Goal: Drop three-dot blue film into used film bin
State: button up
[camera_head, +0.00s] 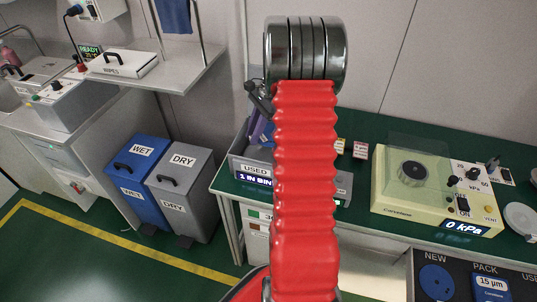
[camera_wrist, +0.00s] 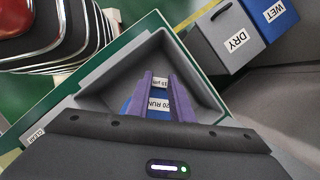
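The used film bin (camera_head: 243,164) is a grey open box on the green bench, marked USED, with a display reading 1 IN BIN. Its grey sloping walls (camera_wrist: 97,100) fill the middle of the wrist view. My gripper (camera_wrist: 161,74) is over the bin with its two purple fingers apart. A blue film (camera_wrist: 160,115) with white labels shows between and beside the fingers, seemingly lying in the bin. One label reads 20 RUN; the other seems to read 15 µm. I see no dots on it. My red arm hides part of the bin in the head view.
A cream lapping machine (camera_head: 390,205) reading 0 kPa stands right of my arm. A dark panel (camera_head: 462,285) marked NEW and PACK is at lower right. Blue WET (camera_head: 137,170) and grey DRY (camera_head: 188,205) bins stand on the floor at left.

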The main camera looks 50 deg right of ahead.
jog(key=o, duration=0.5)
jog(key=shift+r, duration=0.1)
jog(key=v, duration=1.3)
jog(key=shift+d+r, duration=0.25)
dwell(0.5)
